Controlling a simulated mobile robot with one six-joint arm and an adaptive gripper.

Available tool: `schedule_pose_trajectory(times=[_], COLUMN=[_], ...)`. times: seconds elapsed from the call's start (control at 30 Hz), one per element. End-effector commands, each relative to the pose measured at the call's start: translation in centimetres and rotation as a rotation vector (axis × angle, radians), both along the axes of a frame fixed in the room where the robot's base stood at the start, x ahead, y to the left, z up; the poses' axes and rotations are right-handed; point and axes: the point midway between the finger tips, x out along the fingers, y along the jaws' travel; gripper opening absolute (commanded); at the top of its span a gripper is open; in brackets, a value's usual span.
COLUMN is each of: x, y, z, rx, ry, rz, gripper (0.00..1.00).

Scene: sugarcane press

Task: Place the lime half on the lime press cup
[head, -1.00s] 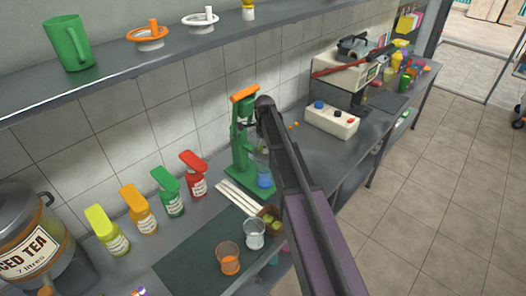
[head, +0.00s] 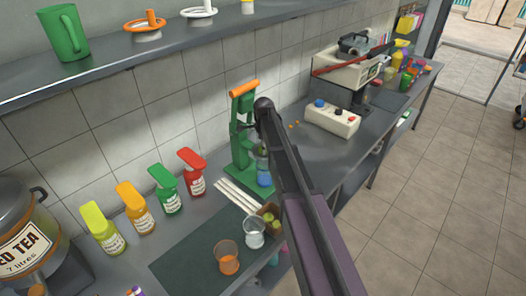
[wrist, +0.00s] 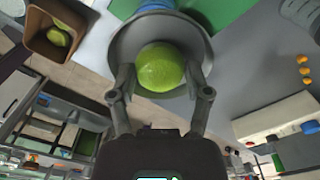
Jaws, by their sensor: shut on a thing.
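My gripper (wrist: 160,76) is shut on a green lime half (wrist: 160,62), rounded skin towards the wrist camera. In the wrist view the lime half sits within the outline of the round grey press cup (wrist: 125,48); I cannot tell whether it touches the cup. The green lime press (head: 241,135) with an orange handle (head: 244,88) stands against the tiled wall in the head view. My arm hides most of the gripper and cup there. A blue cup (head: 264,179) stands at the base of the press, and it also shows in the wrist view (wrist: 158,5).
A brown box (wrist: 40,45) holds more limes. A clear glass (head: 254,238) and an orange glass (head: 227,264) stand in front of the press. A white switch box (head: 332,120) stands to the right.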

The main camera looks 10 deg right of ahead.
Motion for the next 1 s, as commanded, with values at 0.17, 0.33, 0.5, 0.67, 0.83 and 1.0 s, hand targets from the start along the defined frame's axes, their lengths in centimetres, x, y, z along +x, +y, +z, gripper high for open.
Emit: schedule_pose_trajectory(times=[0.17, 0.33, 0.5, 0.67, 0.83, 1.0], x=[0.00, 0.00, 0.00, 0.00, 0.00, 0.00], y=[0.02, 0.03, 0.04, 0.05, 0.06, 0.07], z=[-0.17, -0.14, -0.52, -0.56, -0.55, -0.55], rx=[0.000, 0.000, 0.000, 0.000, 0.000, 0.000], ry=[0.000, 0.000, 0.000, 0.000, 0.000, 0.000], rz=[0.000, 0.000, 0.000, 0.001, 0.001, 0.001], gripper=[0.31, 0.31, 0.31, 0.84, 0.98, 0.98])
